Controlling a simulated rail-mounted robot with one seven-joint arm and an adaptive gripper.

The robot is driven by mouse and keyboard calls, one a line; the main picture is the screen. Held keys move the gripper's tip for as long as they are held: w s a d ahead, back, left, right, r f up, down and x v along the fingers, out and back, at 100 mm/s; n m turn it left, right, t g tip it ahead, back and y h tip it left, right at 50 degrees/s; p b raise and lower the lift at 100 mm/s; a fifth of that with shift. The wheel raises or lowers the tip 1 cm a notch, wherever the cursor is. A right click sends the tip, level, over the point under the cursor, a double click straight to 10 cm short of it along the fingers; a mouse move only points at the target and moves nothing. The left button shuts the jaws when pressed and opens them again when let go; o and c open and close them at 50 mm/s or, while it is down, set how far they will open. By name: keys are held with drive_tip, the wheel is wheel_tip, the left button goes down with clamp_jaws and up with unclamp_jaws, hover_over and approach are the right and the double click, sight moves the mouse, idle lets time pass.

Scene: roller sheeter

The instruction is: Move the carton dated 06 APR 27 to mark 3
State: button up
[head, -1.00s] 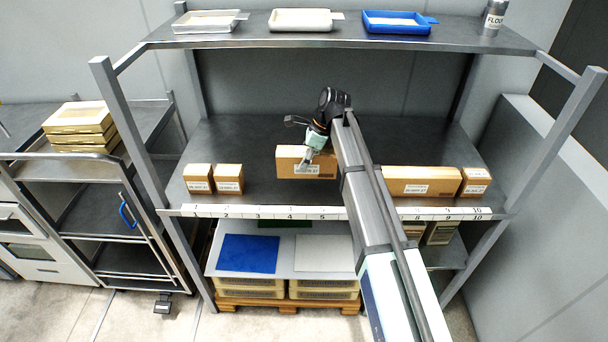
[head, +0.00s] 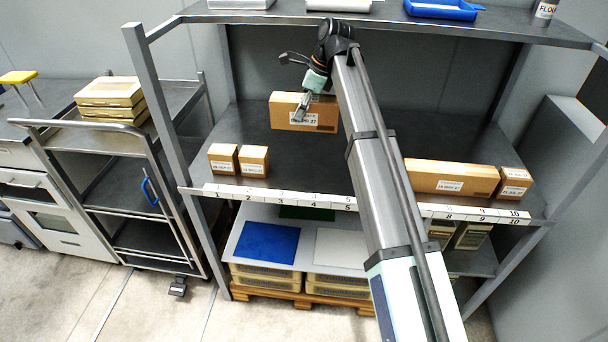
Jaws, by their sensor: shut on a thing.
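A brown carton (head: 284,112) with a white label is held up off the middle shelf in the head view. The label seems to read a date ending in APR 27; its first part is too small to read for sure. My gripper (head: 301,114) is shut on this carton at its front face, and part of the label is behind the fingers. The number strip (head: 265,197) runs along the shelf's front edge, with mark 3 left of the middle. The carton is behind the strip, roughly above marks 3 to 4.
Two small cartons (head: 223,158) (head: 254,160) stand near marks 1 and 2. A long carton (head: 450,177) and a small carton (head: 513,183) stand at the right. The shelf (head: 300,160) behind mark 3 is bare. An upper shelf (head: 400,24) with trays overhangs the back.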

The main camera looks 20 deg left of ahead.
drive_tip(key=shift+s+a+f, duration=0.15)
drive_tip(key=shift+a+f, duration=0.25)
drive_tip(key=shift+a, duration=0.05)
wheel_tip(320, 180, down, 19)
drive_tip(key=p, duration=0.3)
drive_tip(key=shift+p, duration=0.4)
drive_tip(key=shift+f, duration=0.1)
drive_tip(key=o, duration=1.4)
drive_tip(key=shift+o, duration=0.2)
drive_tip(key=b+v, duration=0.2)
drive_tip(key=v, duration=1)
